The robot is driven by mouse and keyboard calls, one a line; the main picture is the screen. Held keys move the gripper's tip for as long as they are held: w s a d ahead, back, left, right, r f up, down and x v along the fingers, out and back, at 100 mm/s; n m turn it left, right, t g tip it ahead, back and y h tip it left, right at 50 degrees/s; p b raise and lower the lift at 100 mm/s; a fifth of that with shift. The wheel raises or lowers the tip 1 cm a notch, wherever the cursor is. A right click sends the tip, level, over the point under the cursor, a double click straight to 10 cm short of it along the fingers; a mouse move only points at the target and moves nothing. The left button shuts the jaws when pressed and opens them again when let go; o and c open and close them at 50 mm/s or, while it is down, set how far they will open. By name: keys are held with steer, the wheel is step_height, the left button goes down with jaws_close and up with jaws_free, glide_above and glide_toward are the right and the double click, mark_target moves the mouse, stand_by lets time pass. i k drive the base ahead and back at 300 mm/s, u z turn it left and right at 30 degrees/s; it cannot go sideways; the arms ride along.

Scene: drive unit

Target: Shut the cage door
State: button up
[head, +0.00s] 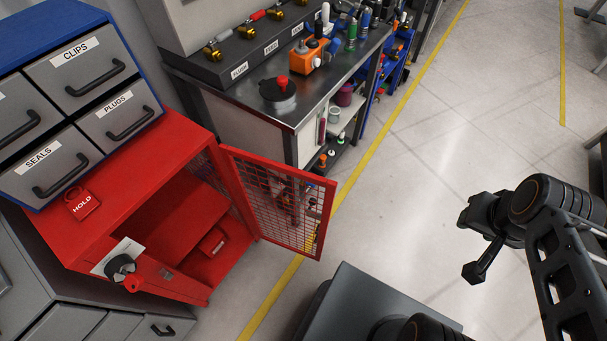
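The red cage door (278,203) with its mesh panel stands wide open in the head view. It is hinged on the right side of the red cabinet (130,165) and swings out to the right over the floor. The cabinet's inside shows a red shelf and a small red item (212,242) at the bottom. My gripper (477,240) is at the right over open floor, well apart from the door.
A grey drawer unit (80,88) sits on the cabinet. A metal workbench (290,105) with tools stands behind the door.

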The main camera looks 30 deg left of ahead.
mark_target(228, 153)
steer(key=i, duration=2.45)
steer(key=u, duration=4.35)
steer(key=i, duration=0.5)
steer(key=z, duration=1.6)
steer(key=k, duration=0.7)
steer(key=u, duration=1.7)
